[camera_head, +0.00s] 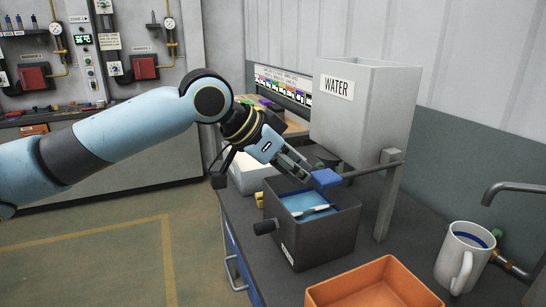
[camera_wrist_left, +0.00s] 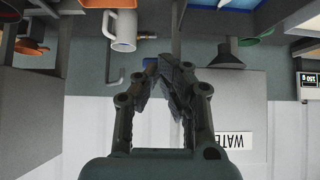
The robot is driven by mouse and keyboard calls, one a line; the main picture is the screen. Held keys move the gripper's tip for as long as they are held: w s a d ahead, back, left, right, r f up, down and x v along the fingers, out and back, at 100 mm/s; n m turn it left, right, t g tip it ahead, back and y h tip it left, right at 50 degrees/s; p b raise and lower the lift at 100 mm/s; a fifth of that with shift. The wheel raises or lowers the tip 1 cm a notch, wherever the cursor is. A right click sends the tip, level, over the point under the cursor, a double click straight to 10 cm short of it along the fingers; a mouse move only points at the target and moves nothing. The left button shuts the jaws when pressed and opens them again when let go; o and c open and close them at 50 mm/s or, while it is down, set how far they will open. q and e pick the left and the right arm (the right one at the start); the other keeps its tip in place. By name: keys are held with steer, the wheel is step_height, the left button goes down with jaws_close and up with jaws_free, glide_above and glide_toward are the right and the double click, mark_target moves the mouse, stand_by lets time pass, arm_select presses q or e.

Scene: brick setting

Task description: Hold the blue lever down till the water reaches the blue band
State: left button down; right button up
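The blue lever (camera_head: 325,177) sticks out on a grey arm from a post, below the grey tank (camera_head: 385,110) labelled WATER. My left gripper (camera_head: 304,172) is just left of the lever's end, with its fingers close together and nothing seen between them. In the left wrist view its fingertips (camera_wrist_left: 174,75) meet. I cannot tell whether they touch the lever. A white mug (camera_head: 452,262) with a blue band (camera_head: 470,238) inside its rim stands at the right; it also shows in the left wrist view (camera_wrist_left: 122,30). I cannot make out water in it. My right gripper is out of view.
A dark box (camera_head: 325,239) with blue contents stands below the lever. An orange bin (camera_head: 345,291) is at the front. A grey tap (camera_head: 515,187) reaches in at the right, near the mug. Floor is open at left.

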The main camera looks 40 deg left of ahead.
arm_select(q)
steer(key=s+r, duration=0.1)
steer(key=s+a+r+p, duration=0.1)
steer(key=s, duration=0.1)
steer(key=s+p, duration=0.1)
steer(key=shift+s+a+r, duration=0.25)
steer(key=shift+a+r, duration=0.1)
steer(key=shift+r, duration=0.05)
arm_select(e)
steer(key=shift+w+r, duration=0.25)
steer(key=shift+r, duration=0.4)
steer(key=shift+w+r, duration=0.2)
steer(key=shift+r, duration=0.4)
